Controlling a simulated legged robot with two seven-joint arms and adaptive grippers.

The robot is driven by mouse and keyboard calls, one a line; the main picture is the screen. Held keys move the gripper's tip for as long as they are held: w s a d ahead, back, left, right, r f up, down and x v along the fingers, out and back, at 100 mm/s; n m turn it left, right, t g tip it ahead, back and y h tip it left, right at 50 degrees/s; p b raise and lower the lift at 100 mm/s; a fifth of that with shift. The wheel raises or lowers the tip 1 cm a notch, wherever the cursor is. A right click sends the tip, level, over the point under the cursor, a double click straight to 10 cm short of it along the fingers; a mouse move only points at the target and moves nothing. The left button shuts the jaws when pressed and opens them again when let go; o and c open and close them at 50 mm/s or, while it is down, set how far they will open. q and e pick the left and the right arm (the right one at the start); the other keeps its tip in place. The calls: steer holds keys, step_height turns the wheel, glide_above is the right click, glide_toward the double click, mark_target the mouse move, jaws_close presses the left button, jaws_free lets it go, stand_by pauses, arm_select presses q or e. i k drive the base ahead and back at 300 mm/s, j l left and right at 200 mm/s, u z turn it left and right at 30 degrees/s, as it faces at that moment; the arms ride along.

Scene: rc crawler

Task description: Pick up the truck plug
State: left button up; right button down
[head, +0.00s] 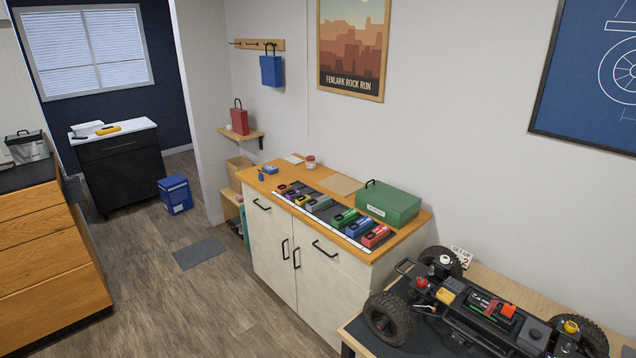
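The truck, an RC crawler chassis with big black tyres (388,318), stands on a bench at the lower right, partly cut off by the frame's edge. A small orange-red piece (508,310) sits on top of its black middle section. A yellow piece (445,295) and a small red piece (421,283) sit toward its left end. I cannot tell at this size which part is the truck plug. Neither of my grippers is in view.
A wood-topped cabinet (290,232) carries a row of coloured packs and a green box (388,203). The truck's bench (490,276) stands to its right. Wooden drawers (45,255) stand at the left, a blue bin (175,195) farther back. The floor between is clear except a grey mat (200,252).

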mark_target(507, 309)
steer(key=z, duration=1.4)
